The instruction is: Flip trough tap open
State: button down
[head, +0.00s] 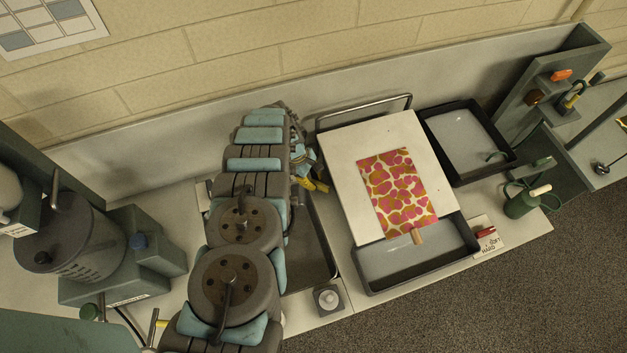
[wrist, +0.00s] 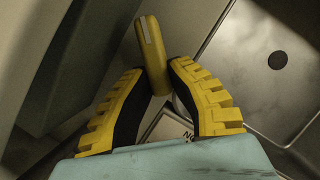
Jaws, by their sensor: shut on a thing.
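The tap handle (wrist: 153,55) is a yellow lever with a pale stripe near its rounded end, seen in the wrist view. My gripper (wrist: 158,78) has its two yellow, ribbed fingers closed on the lower part of this handle, one on each side. The trough (wrist: 255,95) is a grey metal basin with a dark round drain, to the right of the handle. In the head view my arm covers much of the trough (head: 318,262), and a bit of yellow at my gripper (head: 315,185) shows beside the arm.
A white board (head: 341,177) with a pink and mustard patterned sheet (head: 398,193) lies right of my arm, over a tray (head: 374,289). Another tray (head: 506,137) stands at the back right. A small knob box (head: 328,300) sits at the front edge. The wall is close behind.

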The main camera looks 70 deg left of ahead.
jog(key=shift+f, duration=0.1)
jog(key=b, duration=0.1)
jog(key=m+b, duration=0.1)
jog(key=shift+w+a+f+b, duration=0.15)
jog(key=shift+w+f+b, duration=0.05)
jog(key=shift+f+b, duration=0.1)
jog(key=shift+w+r+m+g+h+b, duration=0.15)
jog(key=shift+m+g+h+b, duration=0.2)
jog(key=shift+m+b, duration=0.35)
jog(key=shift+r+m, duration=0.15)
jog(key=shift+m, duration=0.15)
jog(key=c, duration=1)
grip_release()
jog(key=shift+o, duration=0.2)
jog(key=shift+r, duration=0.15)
